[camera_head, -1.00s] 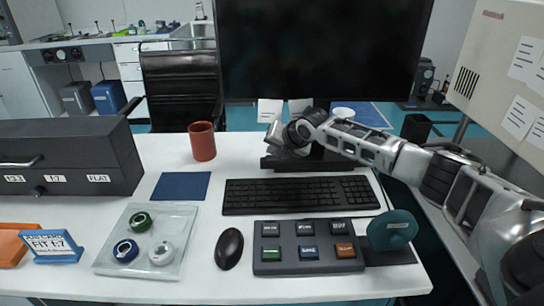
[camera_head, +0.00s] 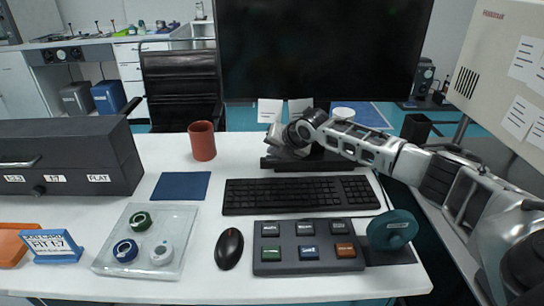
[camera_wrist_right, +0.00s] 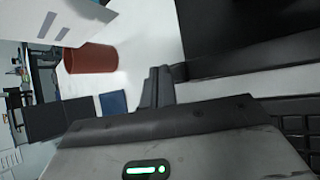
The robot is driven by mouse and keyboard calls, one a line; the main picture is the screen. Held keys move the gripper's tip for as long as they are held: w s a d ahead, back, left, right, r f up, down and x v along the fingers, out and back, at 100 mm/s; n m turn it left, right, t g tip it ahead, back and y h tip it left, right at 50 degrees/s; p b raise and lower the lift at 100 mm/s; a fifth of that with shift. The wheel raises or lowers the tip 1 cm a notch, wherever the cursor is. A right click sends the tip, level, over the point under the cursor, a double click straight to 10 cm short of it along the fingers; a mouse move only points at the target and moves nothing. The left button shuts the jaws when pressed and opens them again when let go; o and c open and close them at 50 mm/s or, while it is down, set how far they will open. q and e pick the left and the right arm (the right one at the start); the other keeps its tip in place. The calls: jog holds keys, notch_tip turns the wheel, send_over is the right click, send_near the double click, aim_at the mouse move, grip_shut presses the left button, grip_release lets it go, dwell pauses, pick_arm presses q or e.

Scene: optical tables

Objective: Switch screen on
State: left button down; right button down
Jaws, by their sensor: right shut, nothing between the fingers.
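The screen (camera_head: 322,50) is a large black monitor at the back of the white desk, and its face is dark. Its dark base (camera_head: 330,163) stands on the desk behind the keyboard. My right arm reaches in from the right, and my right gripper (camera_head: 276,140) is just in front of the base, below the screen's lower edge. In the right wrist view the gripper's fingers (camera_wrist_right: 158,86) are together and empty, close to a black surface (camera_wrist_right: 240,35) at the upper right. Whether they touch it I cannot tell. No screen button is visible. My left gripper does not show.
A black keyboard (camera_head: 300,195), a mouse (camera_head: 229,248) and a button panel (camera_head: 308,256) lie in front. A red-brown cup (camera_head: 202,141) stands left of the gripper. A blue mat (camera_head: 181,186), a clear tray (camera_head: 178,213) and a dark drawer box (camera_head: 65,150) are further left.

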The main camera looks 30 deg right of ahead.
aim_at(275, 159)
jog(key=shift+f, duration=0.4)
jog(key=shift+r, duration=0.15)
jog(key=shift+r+p, duration=0.35)
jog(key=shift+p, duration=0.2)
notch_tip(275, 159, up, 6)
jog(key=p, duration=0.5)
jog(key=shift+p, duration=0.4)
